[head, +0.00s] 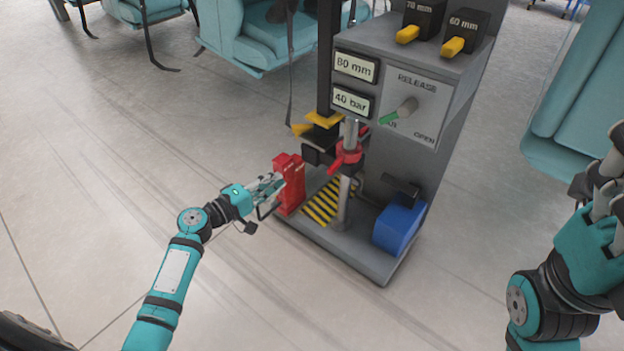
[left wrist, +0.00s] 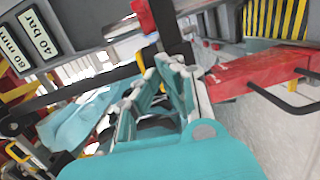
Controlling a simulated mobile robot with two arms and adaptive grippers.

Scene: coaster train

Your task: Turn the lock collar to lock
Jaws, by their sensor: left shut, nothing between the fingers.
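The red lock collar (head: 347,157) sits around a grey upright post in the head view, with short red arms sticking out. In the left wrist view a red part (left wrist: 144,14) at the top edge may be the collar; it is cut off. My left gripper (head: 277,186) is shut and empty, left of the collar and apart from it. It is close beside a red block (head: 291,184); whether they touch I cannot tell. The left gripper's fingers (left wrist: 172,68) fill the middle of the left wrist view. My right gripper (head: 608,178) is at the right edge, partly cut off.
Teal seats (head: 240,35) stand behind. The floor in front is clear.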

